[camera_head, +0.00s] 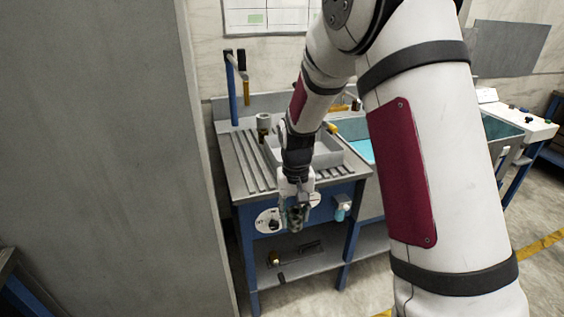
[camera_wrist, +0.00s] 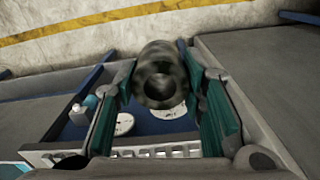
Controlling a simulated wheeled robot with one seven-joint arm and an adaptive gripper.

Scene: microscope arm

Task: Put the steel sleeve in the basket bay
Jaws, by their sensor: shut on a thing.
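My gripper (camera_head: 296,205) reaches down in front of the blue front panel of the sink bench in the head view. In the wrist view my gripper (camera_wrist: 163,105) has its two teal-padded fingers on either side of a mottled grey hollow cylinder, the steel sleeve (camera_wrist: 158,75). Its open end faces the wrist camera. The sleeve also shows below my gripper in the head view (camera_head: 297,219), partly covered by the fingers. I cannot pick out the basket bay for certain; a grey recessed basin (camera_head: 345,152) in the bench top is partly hidden by my arm.
The bench has a ribbed steel top (camera_head: 243,165) and a lower shelf (camera_head: 305,262). A blue post (camera_head: 232,90) stands at its back left. A grey wall or cabinet (camera_head: 110,150) fills the left. A teal basin (camera_head: 500,128) lies to the right, behind my arm.

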